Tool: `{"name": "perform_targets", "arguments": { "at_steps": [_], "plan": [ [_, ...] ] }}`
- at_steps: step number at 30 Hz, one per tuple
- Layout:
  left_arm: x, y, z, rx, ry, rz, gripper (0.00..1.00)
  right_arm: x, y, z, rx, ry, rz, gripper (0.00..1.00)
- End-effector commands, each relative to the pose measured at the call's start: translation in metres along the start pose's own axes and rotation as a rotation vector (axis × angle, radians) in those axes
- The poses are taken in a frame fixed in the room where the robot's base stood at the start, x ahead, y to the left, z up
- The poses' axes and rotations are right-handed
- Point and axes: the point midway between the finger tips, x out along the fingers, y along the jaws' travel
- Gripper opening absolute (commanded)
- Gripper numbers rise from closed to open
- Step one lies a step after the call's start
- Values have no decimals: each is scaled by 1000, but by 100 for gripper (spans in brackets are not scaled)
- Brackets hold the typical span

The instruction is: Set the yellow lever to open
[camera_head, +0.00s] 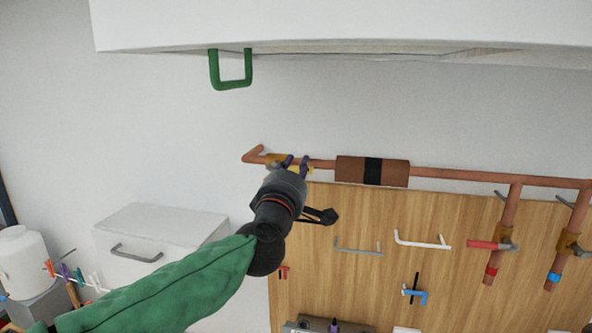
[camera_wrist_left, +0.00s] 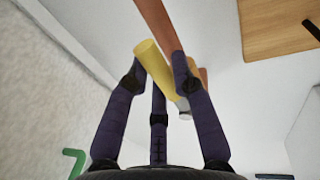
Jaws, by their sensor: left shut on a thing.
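The yellow lever (camera_wrist_left: 152,62) is a yellow handle beside a copper pipe (camera_wrist_left: 160,25) in the left wrist view. In the head view, yellow parts of it (camera_head: 277,158) show on the copper pipe, partly hidden behind my gripper. My left gripper (camera_head: 296,160) reaches up to the pipe from below. In the left wrist view its dark fingers (camera_wrist_left: 158,70) are on both sides of the lever, shut on it. A metal fitting (camera_wrist_left: 183,105) shows at the lever's lower end. My right gripper is not in view.
A wooden board (camera_head: 340,215) below the pipe carries hooks and tools. A brown sleeve (camera_head: 350,170) wraps the pipe to the right. Two vertical pipes with valves (camera_head: 500,240) are at right. A white cabinet with a green handle (camera_head: 231,84) hangs above.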

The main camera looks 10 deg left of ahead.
Motion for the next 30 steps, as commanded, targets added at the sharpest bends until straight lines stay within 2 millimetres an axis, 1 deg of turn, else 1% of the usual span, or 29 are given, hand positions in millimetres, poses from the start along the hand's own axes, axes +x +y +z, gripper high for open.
{"name": "perform_targets", "arguments": {
  "at_steps": [11, 12, 14, 15, 25, 28, 30],
  "plan": [
    [0, -1, 0, -9, 2, -2, 0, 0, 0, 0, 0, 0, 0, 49],
    [0, -1, 0, -9, 2, -1, 30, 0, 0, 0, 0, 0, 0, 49],
    [0, 0, 0, -9, 2, -1, 47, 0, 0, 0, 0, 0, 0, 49],
    [0, 0, 0, -8, 2, -1, 50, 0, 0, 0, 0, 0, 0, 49],
    [-1, 0, 0, -6, 2, 0, 50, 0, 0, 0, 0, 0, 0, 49],
    [-7, 1, 0, -6, 2, 1, 50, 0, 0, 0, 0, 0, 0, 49],
    [-14, 1, 0, -6, 1, 1, 50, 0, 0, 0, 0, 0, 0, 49]
  ]
}}
